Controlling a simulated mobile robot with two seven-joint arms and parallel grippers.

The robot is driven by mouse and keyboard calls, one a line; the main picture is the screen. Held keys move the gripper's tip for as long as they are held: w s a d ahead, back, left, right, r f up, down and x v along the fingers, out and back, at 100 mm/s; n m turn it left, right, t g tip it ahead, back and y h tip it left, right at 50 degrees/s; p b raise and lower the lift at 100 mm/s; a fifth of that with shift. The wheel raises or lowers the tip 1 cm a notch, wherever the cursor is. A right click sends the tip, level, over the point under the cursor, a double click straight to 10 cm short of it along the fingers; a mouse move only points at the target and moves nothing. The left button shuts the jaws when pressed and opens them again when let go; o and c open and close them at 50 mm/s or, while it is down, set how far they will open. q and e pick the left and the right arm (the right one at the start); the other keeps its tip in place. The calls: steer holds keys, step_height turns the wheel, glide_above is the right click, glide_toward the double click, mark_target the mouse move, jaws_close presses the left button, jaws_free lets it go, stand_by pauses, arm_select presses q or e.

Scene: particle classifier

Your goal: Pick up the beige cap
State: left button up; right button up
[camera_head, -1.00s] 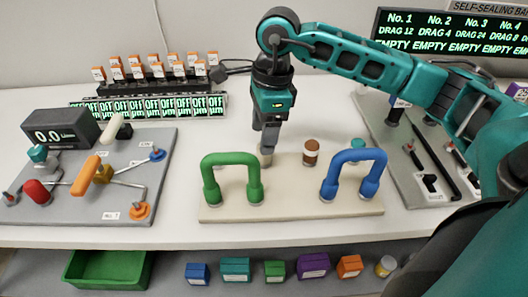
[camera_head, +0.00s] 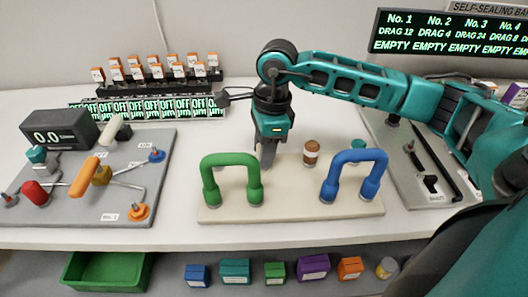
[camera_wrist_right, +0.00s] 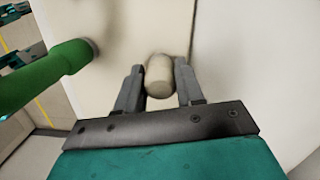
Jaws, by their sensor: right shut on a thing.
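The beige cap (camera_wrist_right: 159,76) shows in the right wrist view as a short rounded cylinder between the two fingers. My right gripper (camera_head: 267,154) points down at the back of the cream board (camera_head: 292,205), behind the green handle (camera_head: 230,160). Its fingers are shut on the beige cap, one on each side. In the head view the fingers hide most or all of the cap. I cannot tell whether the cap is clear of the board. My left gripper is not in view.
A brown-and-white jar (camera_head: 311,153) stands right of the gripper, with a blue handle (camera_head: 355,172) further right. The green handle (camera_wrist_right: 45,75) is close on the left in the wrist view. A grey valve panel (camera_head: 65,212) lies left. A rack (camera_head: 155,72) stands behind.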

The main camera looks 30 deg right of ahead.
steer(key=c, duration=0.4)
steer(key=shift+r, duration=0.1)
step_height(320, 180, up, 20)
steer(key=p, duration=0.2)
